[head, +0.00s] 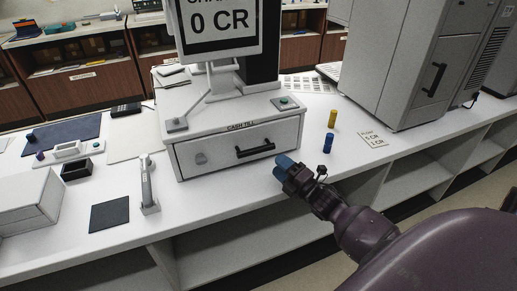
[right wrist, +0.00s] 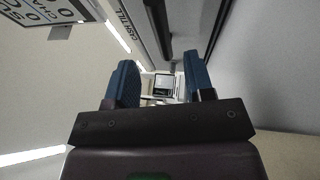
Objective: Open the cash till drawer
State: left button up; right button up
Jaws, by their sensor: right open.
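The cash till (head: 235,115) is a white box on the counter, labelled CASH TILL. Its grey drawer front (head: 222,158) looks closed, with a black bar handle (head: 255,149) and a small lock-like fitting at its left. My right gripper (head: 283,165), with blue fingertips, is just right of and below the handle, apart from it. In the right wrist view its two fingers (right wrist: 162,78) are spread with nothing between them. A dark bar there, seemingly the handle (right wrist: 159,22), lies beyond the fingers. My left gripper is not in view.
A yellow cylinder (head: 332,119) and a blue cylinder (head: 328,143) stand right of the till near a price card (head: 373,139). A large grey machine (head: 415,70) stands farther right. A white upright device (head: 148,185) stands left of the drawer. The counter's front edge runs below the drawer.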

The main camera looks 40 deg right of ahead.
aim_at(260, 149)
jog(key=x, duration=0.9)
jog(key=shift+f, duration=0.15)
jog(key=shift+c, duration=0.4)
grip_shut()
